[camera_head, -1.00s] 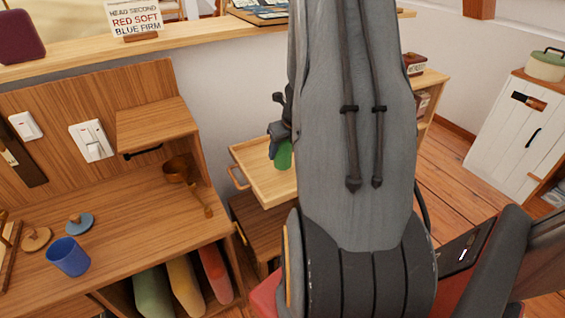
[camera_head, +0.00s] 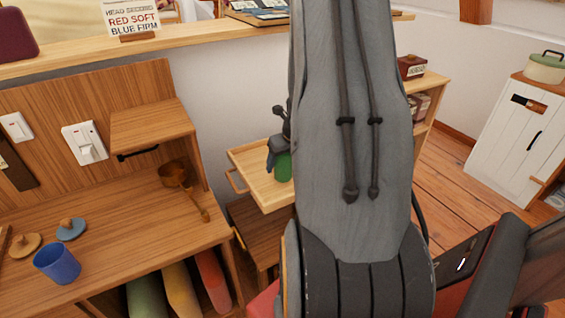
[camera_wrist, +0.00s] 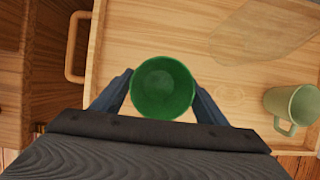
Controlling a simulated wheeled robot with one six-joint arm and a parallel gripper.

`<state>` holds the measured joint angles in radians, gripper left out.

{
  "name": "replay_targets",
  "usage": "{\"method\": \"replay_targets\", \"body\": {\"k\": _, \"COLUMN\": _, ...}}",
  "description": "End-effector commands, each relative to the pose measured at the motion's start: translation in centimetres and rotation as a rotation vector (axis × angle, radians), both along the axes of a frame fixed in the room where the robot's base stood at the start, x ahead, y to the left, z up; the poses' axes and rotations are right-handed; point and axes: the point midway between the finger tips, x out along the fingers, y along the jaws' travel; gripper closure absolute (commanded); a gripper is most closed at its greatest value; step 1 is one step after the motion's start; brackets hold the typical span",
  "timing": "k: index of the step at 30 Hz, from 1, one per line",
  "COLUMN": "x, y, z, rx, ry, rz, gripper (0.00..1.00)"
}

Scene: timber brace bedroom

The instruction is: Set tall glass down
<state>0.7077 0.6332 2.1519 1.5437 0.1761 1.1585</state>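The tall glass is green; I see down into its round open mouth in the wrist view (camera_wrist: 163,88). My gripper (camera_wrist: 162,80) has a dark finger against each side of it. In the head view the green glass (camera_head: 283,167) shows beside my arm, over the light wooden tray (camera_head: 253,177). The tray (camera_wrist: 125,40) fills much of the wrist view beneath the glass. I cannot tell whether the glass's base touches the tray. My arm hides the tray's right part in the head view.
A pale green mug (camera_wrist: 292,106) stands on the tray to the right of the glass. A tray handle (camera_wrist: 76,47) is at the left. A translucent flat shape (camera_wrist: 265,32) shows at the upper right. A wooden desk (camera_head: 120,215) with a blue cup (camera_head: 57,263) and ladle (camera_head: 174,176) stands left.

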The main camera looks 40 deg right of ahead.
Motion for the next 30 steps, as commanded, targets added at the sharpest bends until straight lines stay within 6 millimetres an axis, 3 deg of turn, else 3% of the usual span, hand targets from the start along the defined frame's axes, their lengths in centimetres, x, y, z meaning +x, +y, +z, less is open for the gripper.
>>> {"method": "replay_targets", "body": {"k": 13, "x": 0.0, "y": 0.0, "z": 0.6, "rx": 0.000, "ry": -0.001, "rz": 0.000, "gripper": 0.29}}
{"method": "replay_targets", "body": {"k": 30, "x": -3.9, "y": 0.9, "z": 10.1, "rx": -0.001, "ry": -0.002, "rz": -0.001, "gripper": 0.29}}
